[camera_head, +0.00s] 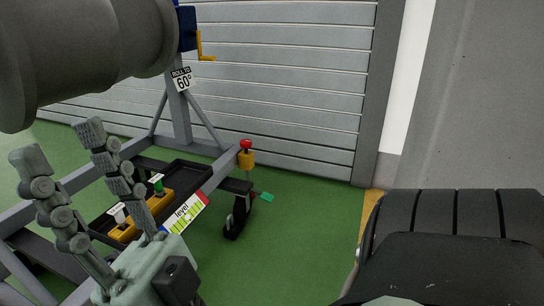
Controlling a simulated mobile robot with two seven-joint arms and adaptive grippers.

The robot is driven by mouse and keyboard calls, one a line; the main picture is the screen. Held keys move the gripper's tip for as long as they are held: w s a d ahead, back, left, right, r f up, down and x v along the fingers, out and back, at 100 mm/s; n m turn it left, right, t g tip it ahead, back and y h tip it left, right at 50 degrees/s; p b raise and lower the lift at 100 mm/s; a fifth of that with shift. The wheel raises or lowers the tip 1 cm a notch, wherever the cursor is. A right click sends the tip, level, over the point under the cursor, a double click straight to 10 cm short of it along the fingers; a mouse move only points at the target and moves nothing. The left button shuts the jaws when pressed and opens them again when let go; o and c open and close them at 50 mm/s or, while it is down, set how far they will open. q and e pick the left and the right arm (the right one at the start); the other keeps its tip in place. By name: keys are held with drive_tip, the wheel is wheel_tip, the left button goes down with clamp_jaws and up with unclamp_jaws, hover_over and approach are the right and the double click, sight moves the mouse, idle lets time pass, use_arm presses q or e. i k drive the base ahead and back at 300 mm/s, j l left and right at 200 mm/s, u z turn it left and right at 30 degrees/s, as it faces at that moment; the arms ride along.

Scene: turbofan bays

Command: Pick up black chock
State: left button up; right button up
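I cannot pick out a black chock with certainty. A black caster or foot (237,214) stands on the green floor under the near right corner of a grey stand (197,147), and its lower end is dark, so I cannot tell whether a chock lies against it. My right gripper (58,145) is at the lower left, its two grey-green jointed fingers spread apart with nothing between them. It shows in front of the stand, to the left of the black caster. My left gripper is not in view.
The stand carries a black tray (182,172), an orange block (152,205) with knobs, a level label (184,213) and a red-topped yellow post (246,158). A large grey rounded body (90,45) fills the upper left. Green floor (300,230) is clear right of the caster.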

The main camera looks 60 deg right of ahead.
sight(232, 230)
drive_tip(key=z, duration=1.45)
